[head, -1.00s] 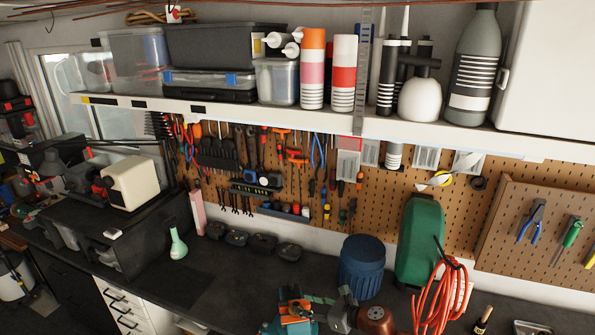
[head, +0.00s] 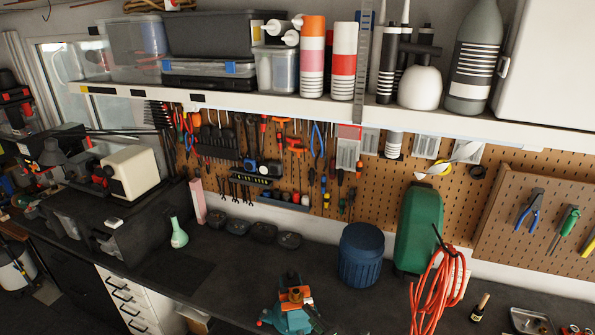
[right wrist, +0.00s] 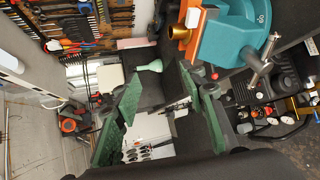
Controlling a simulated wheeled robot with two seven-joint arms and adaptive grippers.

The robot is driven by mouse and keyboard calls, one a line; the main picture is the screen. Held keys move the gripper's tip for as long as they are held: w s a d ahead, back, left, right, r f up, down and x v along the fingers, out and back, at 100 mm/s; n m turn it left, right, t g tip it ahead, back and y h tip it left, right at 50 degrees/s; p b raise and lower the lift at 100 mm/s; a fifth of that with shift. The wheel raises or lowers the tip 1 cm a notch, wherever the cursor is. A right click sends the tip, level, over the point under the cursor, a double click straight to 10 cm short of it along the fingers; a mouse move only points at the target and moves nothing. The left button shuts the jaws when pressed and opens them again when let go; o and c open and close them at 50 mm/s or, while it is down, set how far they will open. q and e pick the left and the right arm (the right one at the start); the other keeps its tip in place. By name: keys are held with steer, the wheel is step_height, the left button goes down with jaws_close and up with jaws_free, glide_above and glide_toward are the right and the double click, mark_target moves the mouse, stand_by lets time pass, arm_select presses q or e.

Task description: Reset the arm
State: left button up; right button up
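The task names no object apart from the arm. The vise (right wrist: 235,42) is close by at the upper right of that view. My left gripper is in neither view now.
A blue bin (head: 361,258), a green canister (head: 418,225) and a coiled orange cable (head: 437,290) stand right of the vise. A pale green flask (head: 179,236) stands at the left on the dark worktop (head: 215,265). A loaded shelf (head: 240,107) runs above.

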steer(key=s+d+f+m+g+h, duration=0.25)
steer(key=s+d+f+m, duration=0.25)
steer(key=s+d+m, duration=0.4)
steer(key=s+d+f+m+g+h, duration=0.2)
steer(key=s+d+f+m+h, duration=0.3)
steer(key=s+d+m, duration=0.55)
steer(key=s+d+f+m+g, duration=0.25)
steer(key=s+d, duration=0.35)
steer(key=s, duration=0.3)
steer(key=s+d+f+m+g, duration=0.2)
steer(key=s+d+m, duration=0.25)
steer(key=s, duration=0.35)
step_height(320, 180, down, 41)
steer(key=s+g+b, duration=0.1)
steer(key=b, duration=1.1)
arm_select(q)
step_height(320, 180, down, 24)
steer(key=b, duration=1.2)
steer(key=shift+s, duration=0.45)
arm_select(e)
steer(key=s+f, duration=0.7)
steer(key=f, duration=0.3)
steer(key=s+f+n+g, duration=0.1)
steer(key=s+f, duration=0.5)
steer(key=f, duration=0.5)
steer(key=s+f, duration=0.7)
steer(key=f, duration=0.3)
steer(key=shift+s+a+f+g, duration=0.2)
steer(key=shift+s+a+g, duration=0.1)
steer(key=shift+s+a, duration=0.05)
